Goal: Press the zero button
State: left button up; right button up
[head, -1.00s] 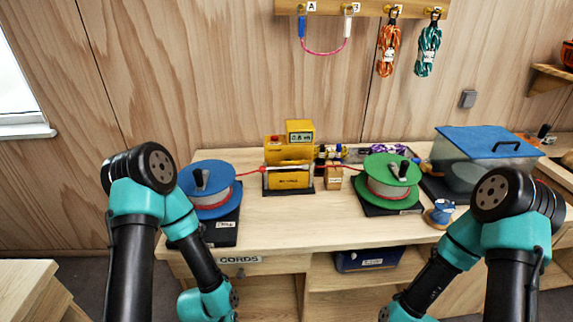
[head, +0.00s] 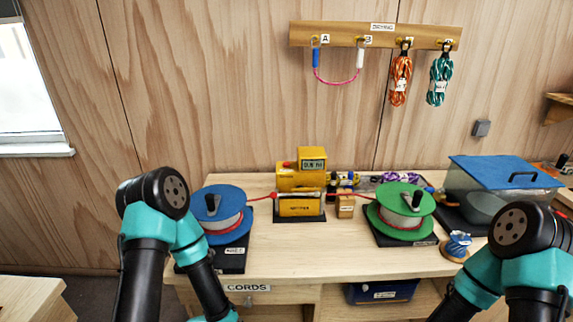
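A yellow metering device (head: 300,180) stands at the middle of the bench, with a small display (head: 313,164) on its upper part and a red button (head: 287,164) at its upper left. I cannot read any label on the button. A red cord (head: 262,198) runs through the device from the blue reel (head: 217,210) on the left to the green reel (head: 401,210) on the right. My two arms come up at the lower left and lower right. Both grippers are below the picture, so their state is hidden.
A clear bin with a blue lid (head: 507,171) stands at the bench's right. A small blue spool (head: 457,245) lies near the right arm. Cord bundles (head: 400,80) hang from a wall rail (head: 375,36). The front middle of the bench (head: 310,255) is clear.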

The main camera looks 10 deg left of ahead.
pick_arm(q)
grip_shut()
dwell(1.5)
